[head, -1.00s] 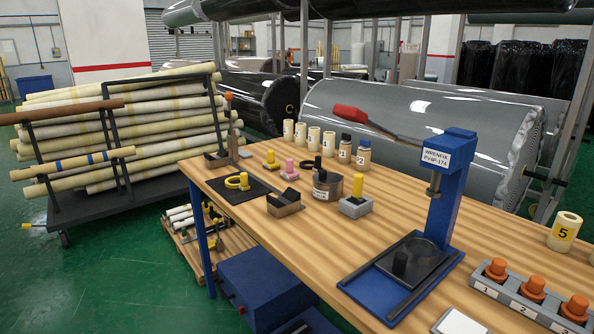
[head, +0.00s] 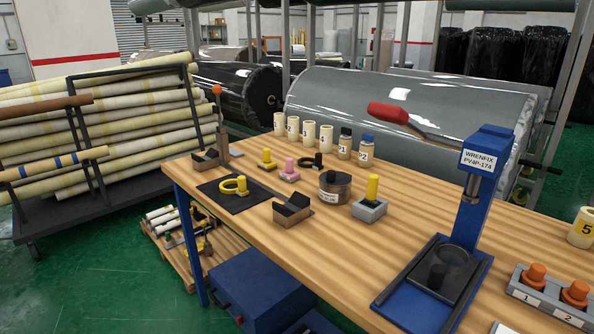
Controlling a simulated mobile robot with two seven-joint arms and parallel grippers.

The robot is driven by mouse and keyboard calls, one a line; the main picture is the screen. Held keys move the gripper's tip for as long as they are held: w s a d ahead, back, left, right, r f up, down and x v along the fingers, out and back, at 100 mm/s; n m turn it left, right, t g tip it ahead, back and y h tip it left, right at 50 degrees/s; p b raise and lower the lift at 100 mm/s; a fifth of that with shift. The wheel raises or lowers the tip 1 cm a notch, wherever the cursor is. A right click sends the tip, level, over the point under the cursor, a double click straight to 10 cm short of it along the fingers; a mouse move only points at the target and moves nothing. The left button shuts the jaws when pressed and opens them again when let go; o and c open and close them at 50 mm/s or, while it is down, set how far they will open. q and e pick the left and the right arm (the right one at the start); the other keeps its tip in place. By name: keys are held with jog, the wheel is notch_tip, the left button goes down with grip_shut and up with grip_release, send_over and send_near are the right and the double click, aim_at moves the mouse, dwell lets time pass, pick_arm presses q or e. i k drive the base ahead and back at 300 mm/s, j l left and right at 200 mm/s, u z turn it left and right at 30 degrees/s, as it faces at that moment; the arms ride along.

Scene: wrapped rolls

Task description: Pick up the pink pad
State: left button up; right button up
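The pink pad (head: 290,171) is a small pink block with an upright knob. It stands on the wooden table (head: 330,257), towards its far left part. A yellow pad (head: 267,160) of similar shape stands just left of it, and a black ring (head: 311,162) lies just right of it. The pink pad is in plain sight with nothing on top of it. Neither of my grippers shows in the head view.
A round metal tin (head: 335,188) and a wooden block holder (head: 292,209) stand in front of the pad. Numbered cream rolls (head: 309,132) line the back edge. A blue press (head: 474,200) with a red-handled lever rises at the right. The front middle tabletop is bare.

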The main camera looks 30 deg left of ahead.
aim_at(291, 176)
jog(key=j+z, duration=0.2)
jog(key=j, duration=0.25)
jog(key=j+z, duration=0.2)
jog(key=j, duration=0.25)
jog(key=j+z, duration=0.15)
jog(key=j, duration=0.3)
jog(key=j+z, duration=0.2)
jog(key=j, duration=0.25)
jog(key=k+j+z, duration=0.2)
jog(key=j, duration=0.25)
jog(key=j+z, duration=0.2)
jog(key=j, duration=0.25)
jog(key=k+j+z, duration=0.15)
jog(key=j, duration=0.25)
